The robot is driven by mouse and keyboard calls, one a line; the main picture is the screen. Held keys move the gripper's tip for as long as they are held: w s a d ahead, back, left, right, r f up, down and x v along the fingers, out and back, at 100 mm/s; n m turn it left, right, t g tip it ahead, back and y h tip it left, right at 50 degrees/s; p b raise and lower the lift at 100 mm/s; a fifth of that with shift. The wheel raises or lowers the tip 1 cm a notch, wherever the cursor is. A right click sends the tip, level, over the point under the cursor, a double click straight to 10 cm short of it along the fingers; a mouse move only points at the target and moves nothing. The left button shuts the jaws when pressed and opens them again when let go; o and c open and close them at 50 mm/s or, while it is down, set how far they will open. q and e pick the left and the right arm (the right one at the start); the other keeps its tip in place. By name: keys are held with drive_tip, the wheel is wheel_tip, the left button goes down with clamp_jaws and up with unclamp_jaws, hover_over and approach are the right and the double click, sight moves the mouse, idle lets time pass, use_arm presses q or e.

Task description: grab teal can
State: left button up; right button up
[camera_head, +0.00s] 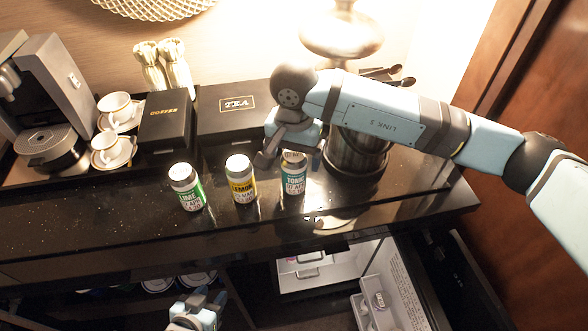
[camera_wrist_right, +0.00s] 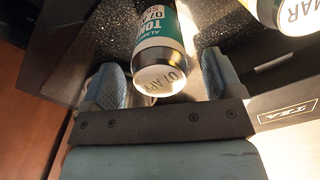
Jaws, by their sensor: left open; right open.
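The teal can (camera_head: 293,176), labelled TONIC, stands upright on the dark counter, the rightmost of three cans in the head view. My right gripper (camera_head: 290,158) comes down over it from above. In the right wrist view the teal can (camera_wrist_right: 158,52) lies between the two open fingers (camera_wrist_right: 160,80), with visible gaps on both sides. Its top is partly hidden by the gripper in the head view. My left gripper (camera_head: 196,310) is low at the bottom edge of the head view, in front of the counter, away from the cans.
A yellow lemon can (camera_head: 242,180) stands just left of the teal can, and a green lime can (camera_head: 187,188) further left. A dark ice bucket (camera_head: 356,155) is close on the right. Black TEA (camera_head: 232,112) and COFFEE (camera_head: 165,125) boxes stand behind. An open drawer (camera_head: 395,285) is below.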

wheel_tip(320, 180, down, 3)
drive_tip(key=shift+f, duration=0.15)
drive_tip(key=shift+c, duration=0.3)
drive_tip(key=c, duration=1.1)
drive_tip(key=shift+r, duration=0.2)
